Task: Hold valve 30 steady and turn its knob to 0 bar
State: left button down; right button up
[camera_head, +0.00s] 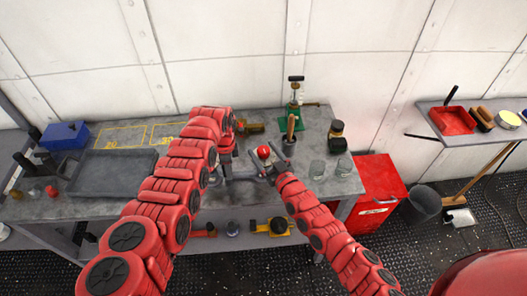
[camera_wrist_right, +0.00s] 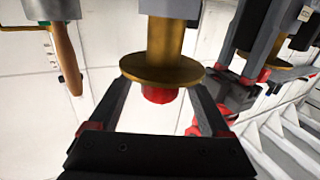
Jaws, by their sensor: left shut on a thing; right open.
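A valve with a round red knob (camera_head: 264,152) stands at the bench's front part. In the right wrist view, the red knob (camera_wrist_right: 160,96) sits against a wide brass disc (camera_wrist_right: 160,69) on a brass stem. My right gripper (camera_head: 266,167) is open. In its wrist view its two fingers (camera_wrist_right: 157,112) stand either side of the knob, apparently apart from it. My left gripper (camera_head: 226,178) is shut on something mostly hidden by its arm. Another brass-flanged piece (camera_wrist_right: 262,73) shows among dark gripper parts at the right wrist view's right. No valve number or pressure reading is legible.
A grey tray (camera_head: 112,172) and a blue box (camera_head: 65,135) lie left. A red cabinet (camera_head: 376,185) stands right of the bench.

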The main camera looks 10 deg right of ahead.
aim_at(265, 162)
jog(key=shift+w, duration=0.1)
jog(key=shift+c, duration=0.4)
